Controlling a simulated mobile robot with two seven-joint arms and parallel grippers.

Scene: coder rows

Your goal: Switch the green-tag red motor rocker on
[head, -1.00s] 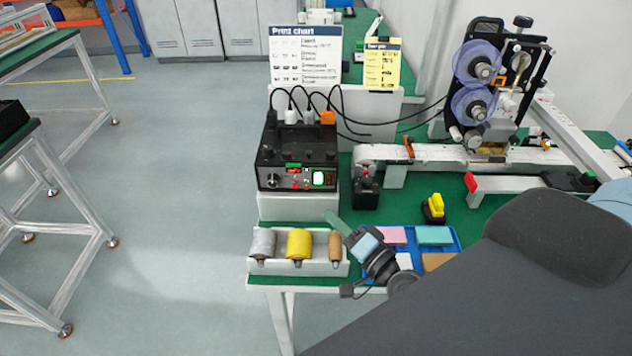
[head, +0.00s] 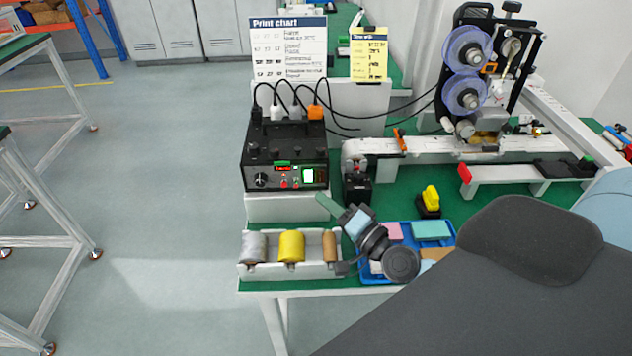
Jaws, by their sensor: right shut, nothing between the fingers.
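The black control box (head: 285,150) stands on a white block at the back left of the green bench. Its front panel carries a green tag (head: 283,163) with a small red rocker (head: 283,169) just under it; its position is too small to tell. My right gripper (head: 325,203) is shut and empty, just below and right of the box's lower right corner, apart from the panel. My left gripper is not in view.
A white tray with grey, yellow and brown rolls (head: 291,246) lies below the box, at the bench's front edge. A blue tray (head: 450,245) of coloured blocks is beside my gripper. A small black device (head: 357,187) stands right of the box.

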